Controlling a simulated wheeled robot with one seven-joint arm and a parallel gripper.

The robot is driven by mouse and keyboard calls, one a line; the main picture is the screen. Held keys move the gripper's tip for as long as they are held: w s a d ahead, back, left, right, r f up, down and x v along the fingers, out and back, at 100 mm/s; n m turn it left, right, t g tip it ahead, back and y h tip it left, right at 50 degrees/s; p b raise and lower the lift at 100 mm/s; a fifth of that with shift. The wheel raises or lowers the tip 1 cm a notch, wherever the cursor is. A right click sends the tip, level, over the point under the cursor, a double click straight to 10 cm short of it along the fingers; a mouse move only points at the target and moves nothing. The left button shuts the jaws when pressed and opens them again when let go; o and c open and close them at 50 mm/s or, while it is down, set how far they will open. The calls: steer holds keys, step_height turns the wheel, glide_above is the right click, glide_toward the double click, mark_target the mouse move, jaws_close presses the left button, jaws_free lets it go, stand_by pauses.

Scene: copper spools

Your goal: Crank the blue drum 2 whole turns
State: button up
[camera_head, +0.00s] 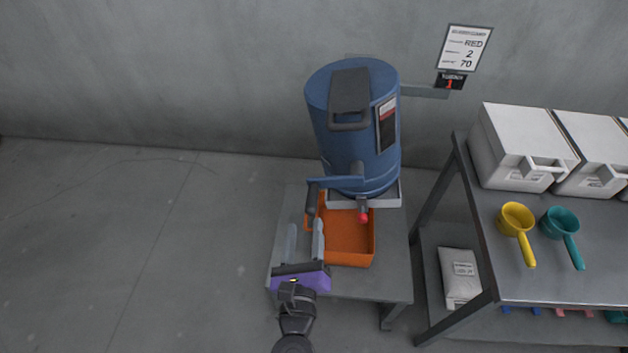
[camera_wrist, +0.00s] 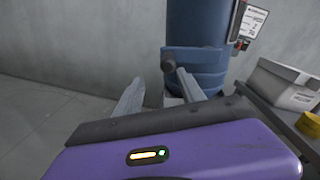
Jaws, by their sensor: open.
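The blue drum (camera_head: 335,115) stands upright on a small grey table against the wall. A blue crank arm (camera_head: 343,181) sticks out leftward near its base, with a dark grip (camera_head: 311,200) at its end. My gripper (camera_head: 305,228) has a purple body and two grey fingers, and it is open. Its fingers point at the grip, and the right finger is close to it; I cannot tell whether they touch. In the wrist view the grip (camera_wrist: 168,62) shows beyond the fingers, nearer the right one, with the crank arm (camera_wrist: 205,60) behind.
An orange tray (camera_head: 348,258) sits under the drum beside my gripper. A red-tipped spout (camera_head: 363,216) juts over it. A sign (camera_head: 465,48) reads RED, 2, 70; the small display (camera_head: 450,82) below shows 1. A bench (camera_head: 580,275) with white bins and scoops stands right. Floor at left is clear.

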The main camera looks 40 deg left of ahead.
mark_target(312, 199)
steer(key=shift+w+d+r+n+t, duration=0.15)
steer(key=shift+w+r+n, duration=0.15)
steer(key=shift+n, duration=0.2)
steer(key=shift+w+r+n+t, duration=0.15)
steer(key=shift+w+r+n, duration=0.05)
steer(key=shift+r+n, duration=0.25)
steer(key=shift+b+x, duration=0.35)
steer(key=shift+x, duration=3.55)
jaws_close()
steer(key=shift+f, duration=0.1)
